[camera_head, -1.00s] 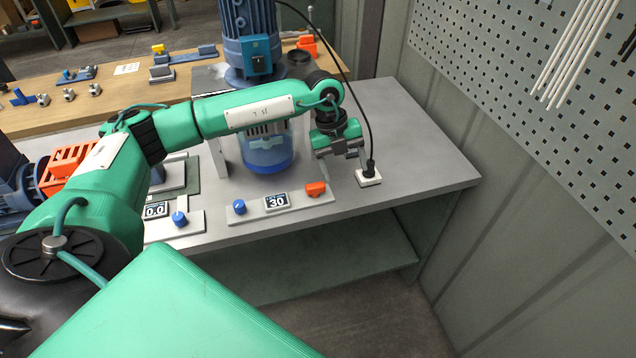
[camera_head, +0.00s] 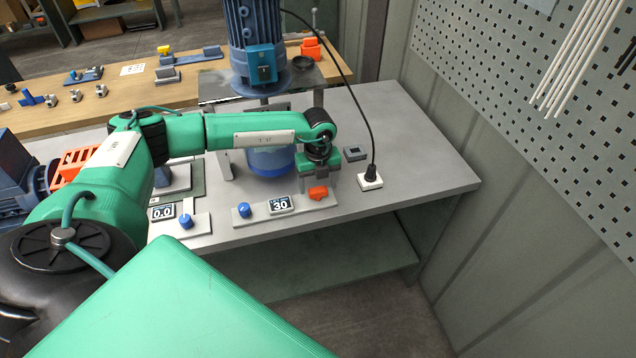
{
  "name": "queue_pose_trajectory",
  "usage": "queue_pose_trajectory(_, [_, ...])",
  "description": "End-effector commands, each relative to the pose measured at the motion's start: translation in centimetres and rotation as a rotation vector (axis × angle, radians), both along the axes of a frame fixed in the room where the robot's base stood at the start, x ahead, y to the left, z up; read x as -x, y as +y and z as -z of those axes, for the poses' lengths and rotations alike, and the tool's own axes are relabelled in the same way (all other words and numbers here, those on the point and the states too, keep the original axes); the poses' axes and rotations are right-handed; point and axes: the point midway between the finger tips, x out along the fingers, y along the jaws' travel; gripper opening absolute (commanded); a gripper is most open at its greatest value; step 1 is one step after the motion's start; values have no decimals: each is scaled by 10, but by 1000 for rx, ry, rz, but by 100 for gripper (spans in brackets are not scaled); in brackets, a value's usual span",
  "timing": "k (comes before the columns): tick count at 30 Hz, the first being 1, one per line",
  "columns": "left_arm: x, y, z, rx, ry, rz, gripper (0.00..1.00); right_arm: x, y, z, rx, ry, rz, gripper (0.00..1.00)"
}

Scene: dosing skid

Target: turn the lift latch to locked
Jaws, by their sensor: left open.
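A small orange lever (camera_head: 318,193), which looks like the lift latch, sits at the right end of a pale control strip (camera_head: 262,215) along the bench front. The strip also carries a blue knob (camera_head: 244,209) and a display reading 30 (camera_head: 281,204). My left gripper (camera_head: 319,184) points down just behind and above the orange lever, open. Whether its fingers touch the lever I cannot tell. My right gripper is out of view.
A blue motor (camera_head: 252,40) stands over a blue-based vessel (camera_head: 270,162) behind my left forearm. A black cable runs down to a white socket (camera_head: 370,182) at right. A small grey block (camera_head: 355,153) lies near it. The bench's right end is clear.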

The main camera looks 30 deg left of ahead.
Motion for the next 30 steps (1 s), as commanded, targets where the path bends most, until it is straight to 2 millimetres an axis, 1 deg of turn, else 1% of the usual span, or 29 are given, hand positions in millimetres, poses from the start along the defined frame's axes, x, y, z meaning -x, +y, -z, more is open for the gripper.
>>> queue_pose_trajectory(3, [1,0,12,-1,2,0,72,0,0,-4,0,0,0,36])
queue_pose_trajectory(6, [0,0,17,-1,-1,0,72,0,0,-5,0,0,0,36])
queue_pose_trajectory(14, [0,0,19,0,-1,1,72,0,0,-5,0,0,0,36])
queue_pose_trajectory(15, [0,0,19,-1,-1,1,70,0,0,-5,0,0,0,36])
queue_pose_trajectory(20, [0,0,19,0,-1,1,38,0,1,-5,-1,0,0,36])
queue_pose_trajectory(21, [0,0,19,0,-1,1,31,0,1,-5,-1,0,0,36])
queue_pose_trajectory(22, [0,0,19,0,-1,1,27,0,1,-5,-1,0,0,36])
queue_pose_trajectory(30, [0,0,20,1,-1,24,27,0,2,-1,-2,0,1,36])
